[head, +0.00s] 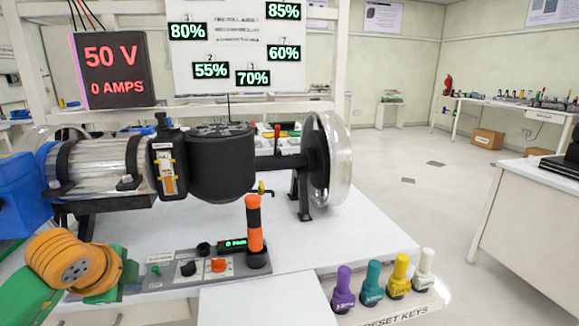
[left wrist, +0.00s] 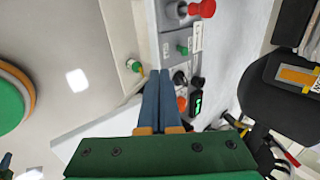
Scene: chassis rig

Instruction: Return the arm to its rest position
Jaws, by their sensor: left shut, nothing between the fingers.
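My left arm (head: 75,262), with orange and green links, comes in at the lower left of the head view, beside the left end of the control panel (head: 172,270). In the left wrist view my left gripper (left wrist: 160,73) has its two blue-grey fingers together with nothing between them. The fingers point along the panel's edge, and the panel's green button (left wrist: 183,50) and red knob (left wrist: 203,9) lie beyond the tips. I cannot tell the gap between fingers and panel. My right gripper is in neither view.
The motor rig (head: 100,165) with its clear wheel (head: 327,160) fills the bench's back. An orange-black handle (head: 254,225) stands upright on the panel. Several coloured reset keys (head: 398,275) stand at the front right. The bench (head: 350,240) is bare right of the panel.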

